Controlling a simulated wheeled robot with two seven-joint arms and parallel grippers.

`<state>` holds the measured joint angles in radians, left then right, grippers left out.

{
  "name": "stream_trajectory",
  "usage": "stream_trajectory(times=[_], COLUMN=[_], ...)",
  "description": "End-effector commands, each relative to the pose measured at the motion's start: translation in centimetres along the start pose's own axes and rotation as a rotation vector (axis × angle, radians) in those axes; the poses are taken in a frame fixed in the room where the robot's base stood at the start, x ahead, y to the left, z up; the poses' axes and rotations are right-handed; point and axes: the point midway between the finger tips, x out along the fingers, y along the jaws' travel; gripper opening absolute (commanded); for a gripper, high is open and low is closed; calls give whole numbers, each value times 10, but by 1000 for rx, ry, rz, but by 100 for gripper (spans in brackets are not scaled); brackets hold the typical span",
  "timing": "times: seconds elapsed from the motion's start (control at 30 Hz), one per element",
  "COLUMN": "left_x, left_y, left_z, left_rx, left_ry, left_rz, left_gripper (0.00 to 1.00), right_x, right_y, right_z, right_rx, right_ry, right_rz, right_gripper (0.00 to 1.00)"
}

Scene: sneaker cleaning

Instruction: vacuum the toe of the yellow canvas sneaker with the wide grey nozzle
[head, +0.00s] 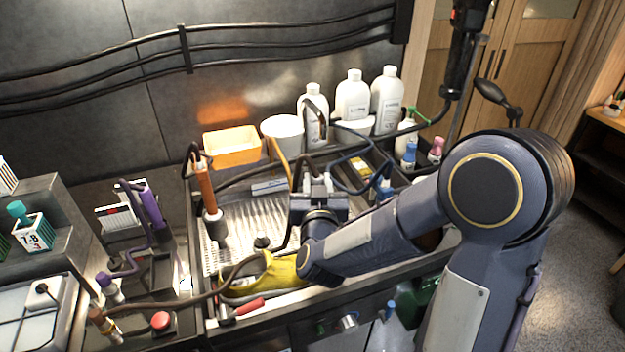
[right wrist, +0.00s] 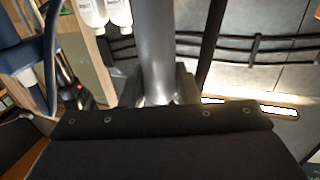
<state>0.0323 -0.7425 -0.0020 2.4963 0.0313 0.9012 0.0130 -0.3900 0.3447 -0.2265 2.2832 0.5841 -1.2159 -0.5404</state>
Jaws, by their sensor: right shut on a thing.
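The yellow canvas sneaker (head: 275,273) lies at the front of the sink-like tray, partly hidden by my right forearm and a dark hose. My right gripper (head: 318,188) is over the tray, beyond the sneaker and apart from it. In the right wrist view, my right gripper (right wrist: 157,90) is shut on a smooth grey tube (right wrist: 157,45), which looks like the grey nozzle. Its working end does not show there, and I cannot make out the nozzle clearly in the head view. My left gripper is not in view.
The ribbed metal tray (head: 248,230) has raised edges. An orange-handled tool (head: 205,188) stands at its left; a red-handled tool (head: 248,307) lies at the front. White bottles (head: 352,98), a white tub (head: 282,131) and an orange bin (head: 231,147) line the back. Hoses cross the area.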

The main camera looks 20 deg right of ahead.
Motion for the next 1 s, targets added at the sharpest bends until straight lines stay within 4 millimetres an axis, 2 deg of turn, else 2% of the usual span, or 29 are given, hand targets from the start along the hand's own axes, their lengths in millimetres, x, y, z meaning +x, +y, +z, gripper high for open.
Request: stream_trajectory(times=[0.27,0.8,1.0], left_x=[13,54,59], left_y=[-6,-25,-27], left_z=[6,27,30], left_rx=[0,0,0], left_ry=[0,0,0], left_rz=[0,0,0], left_gripper=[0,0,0], right_x=[0,0,0], right_y=[0,1,0], right_z=[18,80,89], right_rx=[0,0,0], right_ry=[2,2,2], right_rz=[1,1,1], right_gripper=[0,0,0])
